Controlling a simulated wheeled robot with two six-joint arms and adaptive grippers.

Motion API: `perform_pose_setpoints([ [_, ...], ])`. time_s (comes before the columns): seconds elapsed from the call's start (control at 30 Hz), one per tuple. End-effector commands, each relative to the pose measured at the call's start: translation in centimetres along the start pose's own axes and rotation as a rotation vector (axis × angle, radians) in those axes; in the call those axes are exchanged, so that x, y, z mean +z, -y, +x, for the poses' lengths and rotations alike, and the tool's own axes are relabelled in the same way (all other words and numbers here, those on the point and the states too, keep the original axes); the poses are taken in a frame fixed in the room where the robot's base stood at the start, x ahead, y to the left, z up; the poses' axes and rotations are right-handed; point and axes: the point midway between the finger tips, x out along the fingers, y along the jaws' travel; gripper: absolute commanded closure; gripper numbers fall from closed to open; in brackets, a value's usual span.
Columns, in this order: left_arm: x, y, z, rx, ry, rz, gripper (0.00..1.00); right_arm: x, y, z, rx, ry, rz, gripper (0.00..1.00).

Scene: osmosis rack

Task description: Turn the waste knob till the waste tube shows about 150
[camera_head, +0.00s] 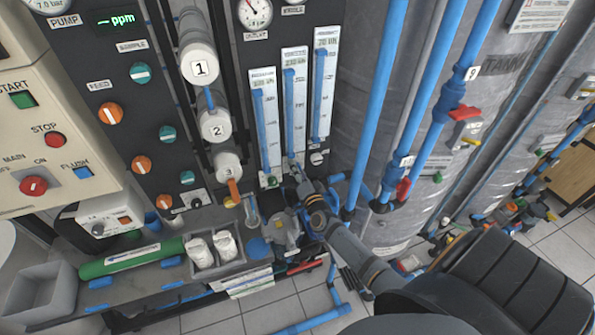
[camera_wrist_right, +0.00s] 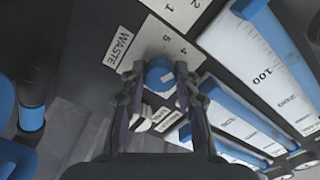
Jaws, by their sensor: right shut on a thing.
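The waste knob (camera_wrist_right: 160,74) is a small blue cap on the dark panel, beside the WASTE label (camera_wrist_right: 121,49) and a plate with a number scale (camera_wrist_right: 178,46). My right gripper (camera_wrist_right: 158,80) is shut on this knob, one finger on each side. In the head view my right gripper (camera_head: 294,172) is at the foot of the middle flow tube (camera_head: 294,100) and hides the knob. Three upright tubes with blue columns stand side by side; their labels are too small to read. In the wrist view one tube (camera_wrist_right: 268,70) shows a 100 mark. My left gripper is out of view.
Left of the tubes are numbered white housings (camera_head: 215,125) and a panel with orange and blue knobs. Blue pipes (camera_head: 378,90) and a grey tank stand close on the right. Below are a pump (camera_head: 284,232), a green cylinder (camera_head: 130,260) and a grey bin (camera_head: 42,292).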

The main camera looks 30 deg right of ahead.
Motion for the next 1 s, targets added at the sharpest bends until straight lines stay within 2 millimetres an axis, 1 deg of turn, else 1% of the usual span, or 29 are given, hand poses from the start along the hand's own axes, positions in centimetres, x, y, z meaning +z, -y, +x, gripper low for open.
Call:
perform_pose_setpoints([
  [0.33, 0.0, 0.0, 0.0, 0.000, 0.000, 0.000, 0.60, 0.1, -0.1, -0.1, 0.002, 0.001, 0.001, 1.00],
  [0.37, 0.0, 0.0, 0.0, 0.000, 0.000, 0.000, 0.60, 0.1, -0.1, -0.1, 0.002, 0.001, 0.001, 0.65],
  [0.5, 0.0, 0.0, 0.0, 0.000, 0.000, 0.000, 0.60, 0.0, -0.1, 0.0, 0.001, 0.001, 0.001, 0.46],
  [0.77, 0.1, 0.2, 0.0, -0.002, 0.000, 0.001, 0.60, 0.0, 0.0, 0.0, 0.001, 0.000, 0.001, 0.46],
  [0.83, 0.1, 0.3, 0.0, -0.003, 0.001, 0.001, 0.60, 0.1, -0.1, -0.3, 0.001, 0.001, 0.001, 0.46],
  [0.93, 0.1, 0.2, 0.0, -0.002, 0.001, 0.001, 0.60, 0.1, -0.2, -1.7, 0.002, 0.002, -0.001, 0.46],
  [1.0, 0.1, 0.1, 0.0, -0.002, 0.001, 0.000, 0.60, 0.1, -0.1, -3.2, 0.002, 0.004, 0.000, 0.46],
])
